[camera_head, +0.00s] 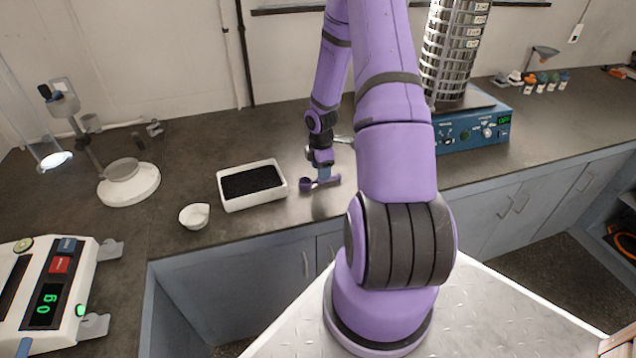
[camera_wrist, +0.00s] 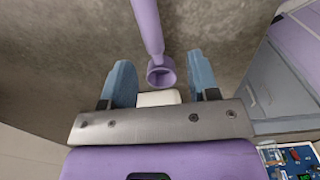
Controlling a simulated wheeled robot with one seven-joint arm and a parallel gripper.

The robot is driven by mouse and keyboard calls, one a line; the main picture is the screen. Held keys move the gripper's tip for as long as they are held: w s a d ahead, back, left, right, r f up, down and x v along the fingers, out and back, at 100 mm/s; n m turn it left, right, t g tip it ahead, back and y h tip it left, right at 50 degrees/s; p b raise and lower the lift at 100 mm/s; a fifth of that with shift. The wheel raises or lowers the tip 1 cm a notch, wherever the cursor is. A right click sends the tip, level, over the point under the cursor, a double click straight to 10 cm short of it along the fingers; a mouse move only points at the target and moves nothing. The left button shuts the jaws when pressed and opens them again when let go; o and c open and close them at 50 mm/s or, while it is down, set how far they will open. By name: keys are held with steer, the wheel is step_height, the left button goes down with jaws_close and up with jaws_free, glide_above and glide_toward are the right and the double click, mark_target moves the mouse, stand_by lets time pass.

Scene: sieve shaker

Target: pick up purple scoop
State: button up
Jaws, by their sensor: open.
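The purple scoop (camera_head: 306,185) lies on the dark countertop, just right of the white tray, with its bowl to the left and its handle to the right. My gripper (camera_head: 321,172) is right above it, pointing down. In the wrist view, the scoop's round bowl (camera_wrist: 161,74) appears between the two blue fingers of my gripper (camera_wrist: 158,66), with gaps on both sides. Its handle runs to the top edge of the picture. The fingers are open and hold nothing. I cannot tell whether they reach down to the scoop's level.
A white tray (camera_head: 225,202) of black granules and a small white cup (camera_head: 194,216) stand to the left. A round white base (camera_head: 130,188) and a scale (camera_head: 46,300) are farther left. The sieve shaker (camera_head: 480,132) stands to the right. The counter's front edge is close.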

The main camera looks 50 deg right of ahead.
steer(key=shift+w+f, duration=0.25)
steer(key=shift+f, duration=1)
steer(key=shift+w+f, duration=0.2)
steer(key=shift+f, duration=1.05)
jaws_close()
steer(key=shift+r, duration=0.8)
step_height(320, 180, up, 2)
steer(key=shift+r, duration=0.15)
steer(key=s+a+r, duration=0.1)
steer(key=s+a, duration=0.8)
steer(key=s, duration=0.4)
steer(key=shift+a, duration=0.3)
